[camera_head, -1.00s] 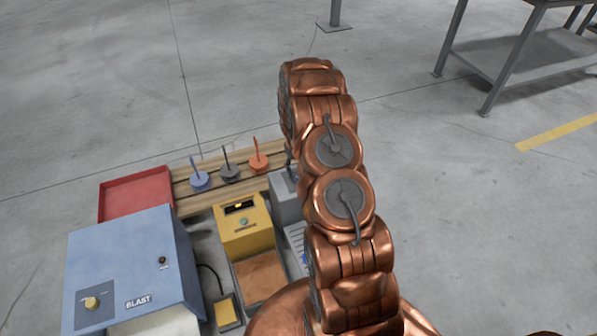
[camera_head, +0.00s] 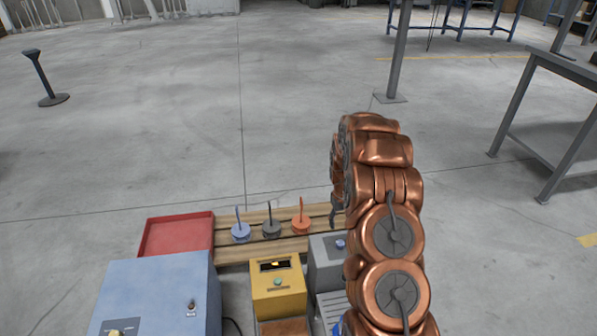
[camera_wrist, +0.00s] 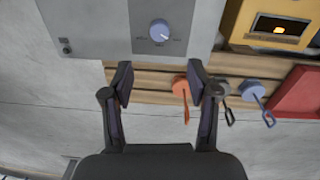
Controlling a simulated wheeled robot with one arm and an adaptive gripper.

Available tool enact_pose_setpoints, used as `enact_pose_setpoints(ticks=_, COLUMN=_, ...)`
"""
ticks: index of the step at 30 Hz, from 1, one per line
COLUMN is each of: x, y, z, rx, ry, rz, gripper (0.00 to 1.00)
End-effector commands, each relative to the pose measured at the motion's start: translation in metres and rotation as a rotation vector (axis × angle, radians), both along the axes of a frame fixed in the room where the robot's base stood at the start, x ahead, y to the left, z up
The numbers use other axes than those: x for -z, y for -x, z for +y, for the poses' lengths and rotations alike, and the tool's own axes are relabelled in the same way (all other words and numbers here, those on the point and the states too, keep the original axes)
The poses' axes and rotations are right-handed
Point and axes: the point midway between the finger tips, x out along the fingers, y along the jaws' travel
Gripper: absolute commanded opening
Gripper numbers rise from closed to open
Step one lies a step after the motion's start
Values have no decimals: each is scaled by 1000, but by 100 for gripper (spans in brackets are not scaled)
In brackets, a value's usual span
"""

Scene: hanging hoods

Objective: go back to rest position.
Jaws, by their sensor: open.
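My gripper (camera_wrist: 160,83) is open in the wrist view, with nothing between its two dark fingers. The wooden slats and the floor show beyond it. In the head view my copper arm stands upright right of centre and hides most of the gripper; a small dark part shows left of the arm, near the slats' right end. An orange stand with an upright rod (camera_head: 300,222), a dark grey one (camera_head: 271,229) and a blue one (camera_head: 240,231) are on the wooden slats (camera_head: 226,254). The orange one shows just beyond the right finger in the wrist view (camera_wrist: 181,88).
A red tray (camera_head: 178,236) lies left of the slats. A blue box (camera_head: 155,291), a yellow box (camera_head: 278,289) and a grey box with a blue knob (camera_head: 322,268) stand in front. A grey post (camera_head: 401,50) and table (camera_head: 560,70) are farther right. Floor beyond is open.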

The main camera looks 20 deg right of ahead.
Motion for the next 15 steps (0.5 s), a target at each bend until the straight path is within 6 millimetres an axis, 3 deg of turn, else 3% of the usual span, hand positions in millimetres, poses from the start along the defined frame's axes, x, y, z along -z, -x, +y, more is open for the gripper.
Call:
enact_pose_setpoints(ticks=8, x=-9, y=1, z=7, rx=-5, ry=-2, rz=1, gripper=59)
enact_pose_setpoints(ticks=15, x=-50, y=13, z=42, rx=-24, ry=-18, rz=14, gripper=59)
